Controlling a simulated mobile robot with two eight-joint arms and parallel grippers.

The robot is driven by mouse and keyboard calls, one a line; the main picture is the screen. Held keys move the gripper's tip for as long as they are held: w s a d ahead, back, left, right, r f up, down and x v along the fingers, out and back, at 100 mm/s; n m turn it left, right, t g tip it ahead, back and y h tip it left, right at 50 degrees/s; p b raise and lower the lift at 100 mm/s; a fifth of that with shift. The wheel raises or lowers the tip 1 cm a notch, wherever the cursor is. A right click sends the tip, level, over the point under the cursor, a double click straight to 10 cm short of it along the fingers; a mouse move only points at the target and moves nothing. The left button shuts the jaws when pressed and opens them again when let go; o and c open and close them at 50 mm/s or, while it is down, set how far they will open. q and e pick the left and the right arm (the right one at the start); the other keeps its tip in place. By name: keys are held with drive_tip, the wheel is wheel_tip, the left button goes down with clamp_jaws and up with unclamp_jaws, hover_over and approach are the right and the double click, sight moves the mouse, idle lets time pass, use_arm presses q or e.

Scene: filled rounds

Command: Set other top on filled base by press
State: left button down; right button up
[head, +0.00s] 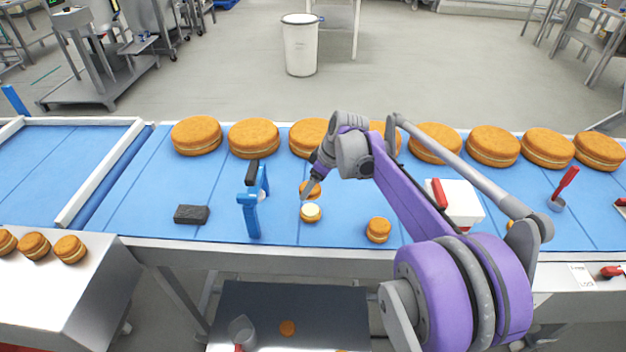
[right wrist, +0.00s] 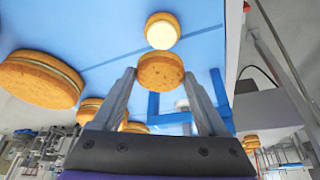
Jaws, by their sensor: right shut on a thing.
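My right gripper (head: 308,188) reaches down over the blue belt, shut on a round golden cake top (head: 313,190). In the right wrist view the top (right wrist: 160,72) sits between the fingertips of the gripper (right wrist: 160,80). The filled base (head: 310,213), a small round with pale cream on its upper face, lies on the belt just in front of the top. It also shows in the right wrist view (right wrist: 161,31), close beside the held top. The blue press (head: 250,208) with a black handle stands left of the base. My left gripper is not in view.
A filled small round (head: 378,230) lies to the right. A dark block (head: 191,214) lies left of the press. Large rounds (head: 196,136) line the back of the belt. A white box (head: 460,202) and a red-handled tool (head: 564,186) are at right. Small rounds (head: 35,246) sit front left.

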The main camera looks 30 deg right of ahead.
sight(308, 209)
drive_tip(key=shift+f+b, duration=0.95)
drive_tip(key=shift+f, duration=1.05)
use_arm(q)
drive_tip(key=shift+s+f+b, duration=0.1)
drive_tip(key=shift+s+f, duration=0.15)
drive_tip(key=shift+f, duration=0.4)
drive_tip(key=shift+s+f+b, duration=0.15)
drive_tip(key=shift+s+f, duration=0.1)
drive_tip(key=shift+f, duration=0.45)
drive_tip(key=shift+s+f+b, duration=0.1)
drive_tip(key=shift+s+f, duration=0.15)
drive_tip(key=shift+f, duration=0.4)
use_arm(e)
drive_tip(key=shift+f, duration=0.65)
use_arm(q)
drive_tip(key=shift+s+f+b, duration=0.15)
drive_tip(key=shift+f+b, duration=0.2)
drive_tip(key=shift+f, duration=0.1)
use_arm(e)
drive_tip(key=shift+f, duration=0.8)
drive_tip(key=o, duration=0.8)
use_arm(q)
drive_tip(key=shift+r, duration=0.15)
use_arm(e)
drive_tip(key=shift+r, duration=0.15)
